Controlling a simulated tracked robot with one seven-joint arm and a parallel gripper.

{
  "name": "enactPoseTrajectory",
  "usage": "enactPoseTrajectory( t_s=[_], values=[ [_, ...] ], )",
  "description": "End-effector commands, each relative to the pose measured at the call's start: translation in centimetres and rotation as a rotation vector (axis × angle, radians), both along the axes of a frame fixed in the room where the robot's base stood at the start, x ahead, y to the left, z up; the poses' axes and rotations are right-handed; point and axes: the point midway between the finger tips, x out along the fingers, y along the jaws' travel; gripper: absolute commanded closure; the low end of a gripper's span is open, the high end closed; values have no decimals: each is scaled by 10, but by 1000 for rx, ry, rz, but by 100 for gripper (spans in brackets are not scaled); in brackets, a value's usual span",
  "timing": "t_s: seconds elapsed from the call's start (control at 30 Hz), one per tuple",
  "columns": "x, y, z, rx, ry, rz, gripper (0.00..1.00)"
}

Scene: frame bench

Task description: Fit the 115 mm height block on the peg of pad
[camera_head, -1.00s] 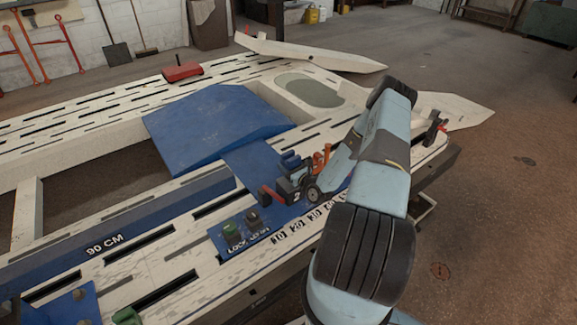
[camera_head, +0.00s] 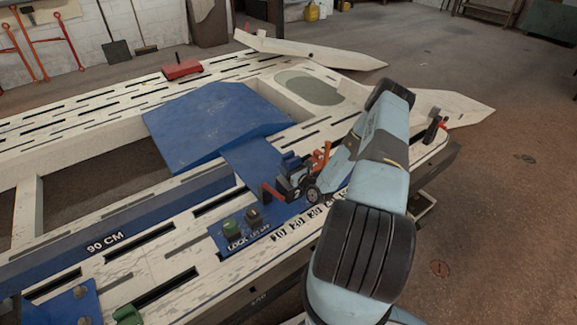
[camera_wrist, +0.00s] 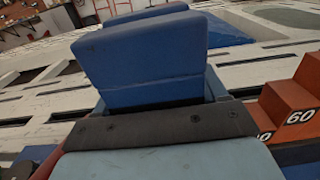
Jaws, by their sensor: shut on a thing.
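My gripper (camera_head: 291,163) is low over the blue bench plate, at the end of my pale blue arm. In the wrist view its two thick blue jaws (camera_wrist: 150,62) stand close together, one behind the other, in front of a dark bar with screws. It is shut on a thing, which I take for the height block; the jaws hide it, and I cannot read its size. I cannot make out the pad's peg. Orange stepped blocks (camera_wrist: 294,95), one marked 60, stand right of the jaws.
A blue plate (camera_head: 217,238) with a green knob (camera_head: 232,228) and a dark knob (camera_head: 254,216) lies left of my gripper. A red bar (camera_head: 272,193) shows close by. A large blue raised panel (camera_head: 215,125) lies behind. A red box (camera_head: 183,69) is far off.

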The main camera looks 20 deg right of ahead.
Motion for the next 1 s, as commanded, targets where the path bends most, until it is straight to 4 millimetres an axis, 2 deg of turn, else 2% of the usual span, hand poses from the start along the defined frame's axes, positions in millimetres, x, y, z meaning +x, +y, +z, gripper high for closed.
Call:
enactPoseTrajectory(
  t_s=[1.0],
  values=[
    [1, 0, -17, 0, -2, 0, 98]
  ],
)
